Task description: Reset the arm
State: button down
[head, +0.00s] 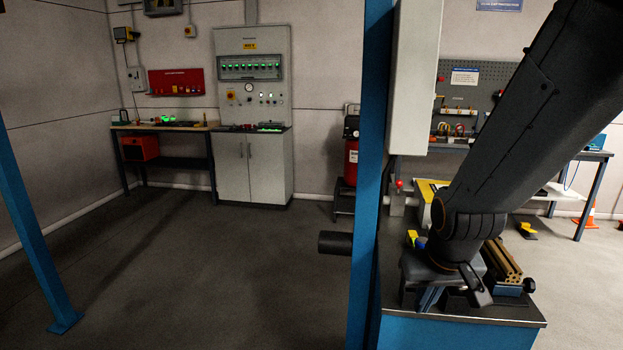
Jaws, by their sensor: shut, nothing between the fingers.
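My arm, dark grey, comes in from the upper right and slants down to the workbench (455,338) at the lower right. My gripper (477,288) is at the arm's low end, just over the bench top, small and dark against dark parts. It is shut, with nothing held. A grey block-like fixture (418,268) stands right beside and partly behind it; I cannot tell whether they touch.
A tan ribbed block (500,262) lies right of my gripper, and small yellow and blue items (414,240) lie left. A blue post (369,150) and grey box (413,75) rise close by. A control cabinet (253,110) stands far back. The left floor is clear.

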jog(key=s+a+f+n+g+b, duration=0.15)
jog(key=a+f+b, duration=0.25)
jog(key=f+b, duration=0.6)
jog(key=s+a+f+n+g+y+b, duration=0.15)
jog(key=a+f+b, duration=0.25)
jog(key=f+b, duration=0.7)
jog(key=s+a+f+g+h+b, duration=0.15)
jog(key=a+f+b, duration=0.4)
jog(key=b, duration=0.75)
jog(key=d+r+m+p, duration=0.2)
jog(key=d+r+p, duration=0.6)
jog(key=p, duration=0.9)
jog(key=d, duration=0.3)
jog(key=shift+s+r+m+t+p, duration=0.2)
jog(key=shift+m+t+p, duration=0.1)
jog(key=shift+m+t, duration=0.1)
